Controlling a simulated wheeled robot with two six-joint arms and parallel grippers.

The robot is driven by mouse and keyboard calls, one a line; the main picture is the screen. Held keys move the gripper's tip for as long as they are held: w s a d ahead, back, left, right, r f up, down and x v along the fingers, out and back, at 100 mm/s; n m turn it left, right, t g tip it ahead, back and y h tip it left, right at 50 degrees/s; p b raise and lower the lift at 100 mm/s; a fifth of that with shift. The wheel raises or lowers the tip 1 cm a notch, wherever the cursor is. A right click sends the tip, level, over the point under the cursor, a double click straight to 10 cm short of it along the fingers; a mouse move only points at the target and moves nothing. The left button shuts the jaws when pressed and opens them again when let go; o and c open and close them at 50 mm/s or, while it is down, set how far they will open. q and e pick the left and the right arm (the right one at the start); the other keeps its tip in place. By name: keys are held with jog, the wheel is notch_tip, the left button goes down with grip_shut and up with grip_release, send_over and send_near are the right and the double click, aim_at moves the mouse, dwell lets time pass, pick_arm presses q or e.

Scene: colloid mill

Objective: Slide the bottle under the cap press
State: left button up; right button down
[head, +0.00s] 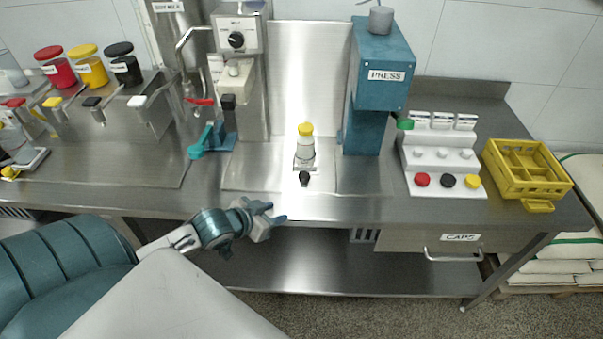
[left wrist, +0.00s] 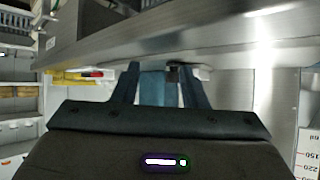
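The bottle (head: 306,148), pale with a yellow top, stands upright in the head view on a small metal holder with a black knob (head: 304,179) at its front. The blue cap press (head: 382,75), labelled PRESS, stands to the right of the bottle and apart from it. My left gripper (head: 277,212) is at the table's front edge, below and left of the bottle, not touching it. In the left wrist view its two fingers (left wrist: 160,70) are apart, with a blue surface visible between them; the bottle is not discernible there. My right gripper is not in view.
A white stand (head: 438,160) with red, black and yellow caps is right of the press, beside a yellow crate (head: 545,173). The mill (head: 238,65) and a teal-handled part (head: 205,145) stand left of the bottle. A CAPS drawer (head: 430,241) is below.

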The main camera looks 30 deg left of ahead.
pick_arm(q)
jog(key=t+h, duration=0.2)
send_near(303, 176)
jog(key=shift+s, duration=0.95)
jog(key=shift+w+a+r, duration=0.25)
jog(key=shift+w, duration=0.15)
jog(key=shift+w+f+b, duration=0.1)
jog(key=shift+w+b, duration=0.15)
jog(key=shift+b, duration=0.15)
jog(key=shift+b+x, duration=0.65)
jog(key=shift+x, duration=0.35)
jog(key=x, duration=0.6)
jog(key=shift+w+d, duration=0.1)
jog(key=shift+x, duration=0.85)
grip_shut()
